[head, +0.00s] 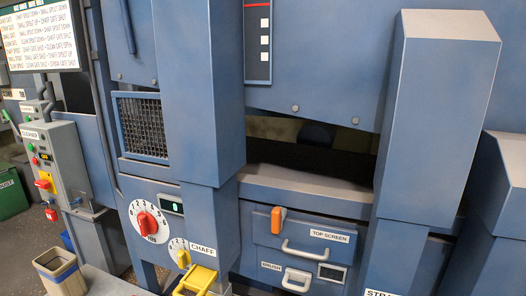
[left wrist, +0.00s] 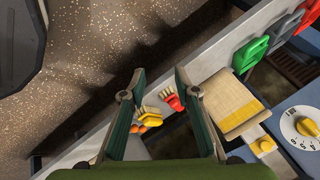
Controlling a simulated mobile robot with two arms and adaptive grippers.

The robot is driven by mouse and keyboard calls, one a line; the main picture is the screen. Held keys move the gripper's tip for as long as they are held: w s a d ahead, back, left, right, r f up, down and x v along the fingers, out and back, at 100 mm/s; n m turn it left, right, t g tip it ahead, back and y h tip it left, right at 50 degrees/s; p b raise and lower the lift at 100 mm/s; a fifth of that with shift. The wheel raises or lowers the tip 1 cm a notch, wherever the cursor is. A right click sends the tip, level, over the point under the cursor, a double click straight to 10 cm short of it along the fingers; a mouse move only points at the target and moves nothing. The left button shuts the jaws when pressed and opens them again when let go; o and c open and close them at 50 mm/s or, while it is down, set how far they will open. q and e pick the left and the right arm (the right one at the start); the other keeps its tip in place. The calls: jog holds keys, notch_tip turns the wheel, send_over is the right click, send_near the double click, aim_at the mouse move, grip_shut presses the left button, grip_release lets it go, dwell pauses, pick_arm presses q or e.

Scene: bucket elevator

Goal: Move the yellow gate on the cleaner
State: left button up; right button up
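In the head view a yellow frame-like handle (head: 197,281) is at the bottom edge, below the CHAFF label (head: 203,250). I cannot tell whether it is the yellow gate. In the left wrist view my left gripper (left wrist: 158,73) is open, its two green fingers apart with nothing held between them. A small yellow piece (left wrist: 152,117) and a red piece (left wrist: 172,98) show between and beyond the fingers, apparently on a pale ledge. Neither gripper shows in the head view, and my right gripper is in no frame.
The blue cleaner has a red dial (head: 149,222), an orange lever (head: 278,220) and silver drawer handles (head: 305,252). Open speckled floor (left wrist: 120,30) lies beyond the ledge.

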pick_arm(q)
jog(key=s+a+f+n+g, duration=0.1)
jog(key=s+f, duration=0.3)
jog(key=s, duration=0.4)
jog(key=s+a+f+n+g, duration=0.1)
jog(key=s+f+n+g, duration=0.2)
jog(key=s, duration=0.6)
jog(key=s+a+f+n+g, duration=0.1)
jog(key=s+f+n+g, duration=0.1)
jog(key=s+f, duration=0.5)
jog(key=shift+s+a+f+n, duration=0.25)
jog(key=shift+s+n, duration=0.35)
jog(key=shift+s, duration=0.4)
